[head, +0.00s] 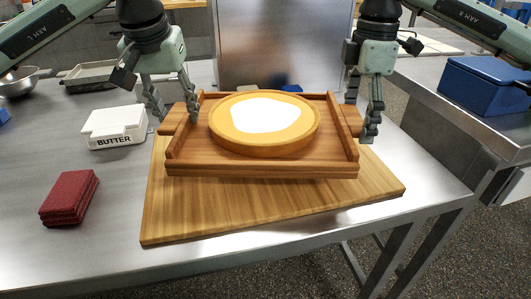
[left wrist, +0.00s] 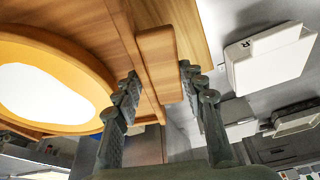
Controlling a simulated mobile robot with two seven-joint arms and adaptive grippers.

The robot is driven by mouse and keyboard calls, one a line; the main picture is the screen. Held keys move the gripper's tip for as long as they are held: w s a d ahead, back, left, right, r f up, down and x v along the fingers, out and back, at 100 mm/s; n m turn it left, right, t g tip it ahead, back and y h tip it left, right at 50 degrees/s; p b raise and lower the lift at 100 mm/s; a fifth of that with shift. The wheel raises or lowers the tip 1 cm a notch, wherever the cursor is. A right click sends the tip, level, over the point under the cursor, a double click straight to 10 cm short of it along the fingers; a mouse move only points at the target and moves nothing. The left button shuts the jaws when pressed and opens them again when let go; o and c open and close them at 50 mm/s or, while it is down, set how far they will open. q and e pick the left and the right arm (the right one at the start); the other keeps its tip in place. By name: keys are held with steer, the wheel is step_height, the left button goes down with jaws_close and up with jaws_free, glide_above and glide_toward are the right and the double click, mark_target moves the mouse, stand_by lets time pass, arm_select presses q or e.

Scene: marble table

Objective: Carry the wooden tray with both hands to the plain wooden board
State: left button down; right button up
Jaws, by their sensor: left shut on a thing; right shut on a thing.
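The wooden tray (head: 262,171) is over the plain wooden board (head: 270,208), covering its back part. I cannot tell whether the tray touches the board or hangs just above it. A round yellow-orange dish with a white centre (head: 264,142) sits in the tray. My left gripper (head: 174,117) is shut on the tray's left handle; the left wrist view shows its fingers (left wrist: 158,88) on either side of the handle (left wrist: 160,65). My right gripper (head: 362,117) is shut on the tray's right handle, which is partly hidden by its fingers. The tray looks about level.
A white butter box (head: 115,128) stands close left of the tray and a stack of dark red cloths (head: 69,197) lies left of the board. A blue box (head: 486,86) is on the right counter. The steel table (head: 80,255) is clear at front left.

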steer(key=shift+f, duration=0.1)
